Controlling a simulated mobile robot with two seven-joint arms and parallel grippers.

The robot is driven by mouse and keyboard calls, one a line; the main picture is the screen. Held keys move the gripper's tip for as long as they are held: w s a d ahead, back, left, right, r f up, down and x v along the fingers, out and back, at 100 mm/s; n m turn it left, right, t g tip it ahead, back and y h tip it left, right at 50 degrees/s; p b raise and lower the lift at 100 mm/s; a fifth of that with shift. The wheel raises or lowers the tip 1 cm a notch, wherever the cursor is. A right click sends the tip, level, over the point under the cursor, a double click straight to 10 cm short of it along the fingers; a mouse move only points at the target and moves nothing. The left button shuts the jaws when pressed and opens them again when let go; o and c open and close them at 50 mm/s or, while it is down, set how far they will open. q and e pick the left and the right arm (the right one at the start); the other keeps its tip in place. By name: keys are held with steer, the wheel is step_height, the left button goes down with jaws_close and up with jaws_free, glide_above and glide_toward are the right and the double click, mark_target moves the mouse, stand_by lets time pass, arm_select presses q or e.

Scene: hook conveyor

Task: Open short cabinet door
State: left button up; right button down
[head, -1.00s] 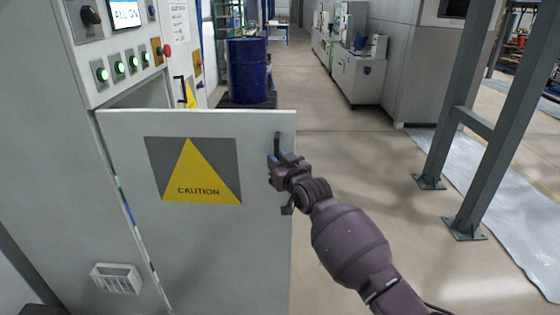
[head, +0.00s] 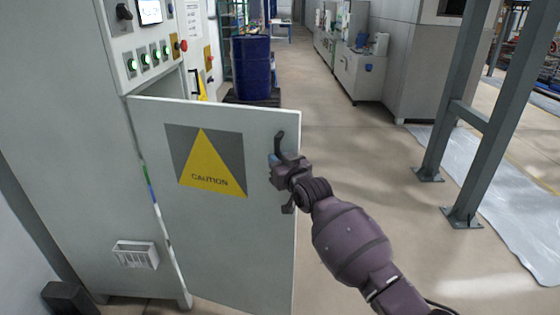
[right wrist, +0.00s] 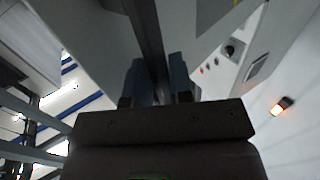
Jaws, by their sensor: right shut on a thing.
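The short cabinet door (head: 222,225) is a light grey panel with a yellow and grey CAUTION sign. It stands partly open, swung out from the cabinet (head: 75,120), with its hinge side at the left. A dark handle (head: 281,143) sits near its upper right corner. My right gripper (head: 279,166) is shut on the handle. In the right wrist view, the two fingers of my right gripper (right wrist: 159,85) stand on either side of the dark handle bar (right wrist: 148,40). The left gripper is not in view.
Green-lit buttons (head: 147,61) and a small screen are on the cabinet above the door. A blue drum (head: 252,68) stands behind it. Grey steel posts (head: 500,120) rise at the right. The floor (head: 400,215) between the door and posts is clear.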

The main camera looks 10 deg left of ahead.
steer(key=shift+s+a+r, duration=0.2)
steer(key=shift+s+a, duration=0.1)
steer(key=shift+a, duration=0.05)
steer(key=c, duration=1.4)
jaws_free()
steer(key=shift+o, duration=1.4)
steer(key=shift+a, duration=0.25)
steer(key=shift+w+d+f, duration=0.1)
steer(key=shift+d, duration=0.05)
steer(key=shift+d+f, duration=0.1)
steer(key=shift+d, duration=0.1)
steer(key=v, duration=1)
steer(key=shift+s, duration=0.3)
